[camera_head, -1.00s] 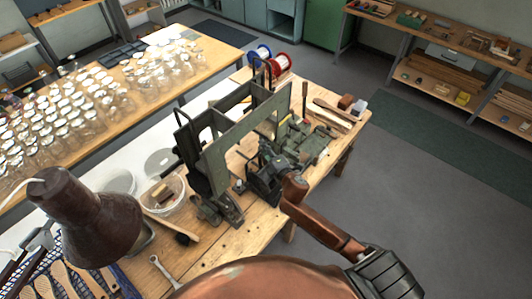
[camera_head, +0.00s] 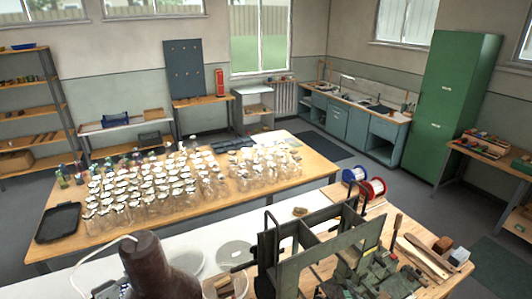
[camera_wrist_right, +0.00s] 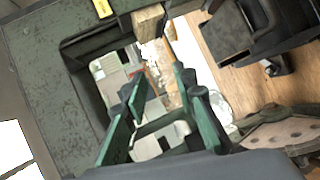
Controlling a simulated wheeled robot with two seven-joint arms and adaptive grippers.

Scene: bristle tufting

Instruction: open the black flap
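The dark green metal machine frame (camera_head: 322,246) stands at the bottom centre-right of the head view. My right gripper (camera_head: 343,282) is low in that view, beside the frame and partly cut off by the lower edge. In the right wrist view its two green fingers (camera_wrist_right: 160,75) stand apart with nothing between them. They point toward a rectangular opening in a dark green plate (camera_wrist_right: 50,65). A black angular part (camera_wrist_right: 240,35) shows at the upper right of the wrist view; I cannot tell whether it is the black flap. My left gripper is out of view.
Many glass jars (camera_head: 150,190) cover the table behind. A tall green cabinet (camera_head: 455,110) stands at back right.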

